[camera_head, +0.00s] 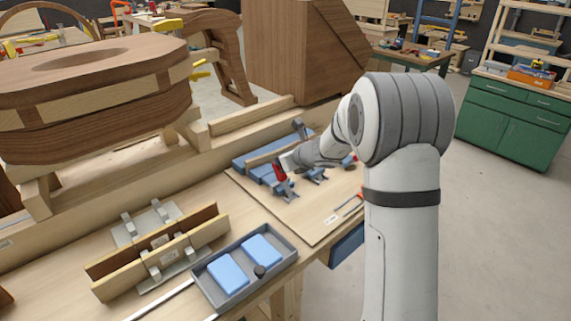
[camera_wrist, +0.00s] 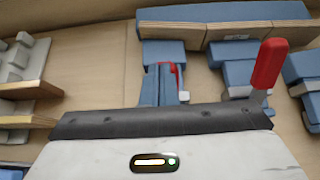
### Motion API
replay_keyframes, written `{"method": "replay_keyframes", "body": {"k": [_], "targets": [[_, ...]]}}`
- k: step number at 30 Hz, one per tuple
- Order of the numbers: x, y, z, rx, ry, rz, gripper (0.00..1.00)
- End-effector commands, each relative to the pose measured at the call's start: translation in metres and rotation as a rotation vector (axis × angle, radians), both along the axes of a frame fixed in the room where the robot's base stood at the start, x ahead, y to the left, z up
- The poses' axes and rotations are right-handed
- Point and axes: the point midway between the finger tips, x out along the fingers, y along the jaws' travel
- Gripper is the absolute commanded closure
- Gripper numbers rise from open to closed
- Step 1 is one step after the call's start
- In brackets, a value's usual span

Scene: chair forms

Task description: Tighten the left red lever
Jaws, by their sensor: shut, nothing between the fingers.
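The left red lever (camera_head: 279,173) stands at the left blue clamp (camera_head: 286,190) on the wooden board, right beside the end of my gripper (camera_head: 287,163). In the wrist view only a thin red strip of a lever (camera_wrist: 176,70) shows at the left clamp (camera_wrist: 150,88), above the dark edge of my gripper. I cannot tell whether they touch. My gripper is shut with nothing in it; its fingertips are hard to make out.
A wooden strip on a blue bar (camera_wrist: 225,30) runs behind the clamps. A grey tray with blue blocks (camera_head: 205,283) and a wooden fixture with metal brackets (camera_head: 160,255) stand to the left. A large curved wooden form (camera_head: 95,80) rises behind. The board's front is mostly clear.

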Motion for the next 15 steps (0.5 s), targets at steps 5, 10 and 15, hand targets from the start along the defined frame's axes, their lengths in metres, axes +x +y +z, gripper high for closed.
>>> {"method": "replay_keyframes", "body": {"k": [5,10,15], "targets": [[0.0042,0.0036,-0.0022,0.000,0.000,0.001,1.00],[0.0054,0.0049,-0.0023,0.000,0.000,0.002,1.00],[0.0056,0.0054,-0.0020,0.001,-0.001,0.002,1.00]]}}
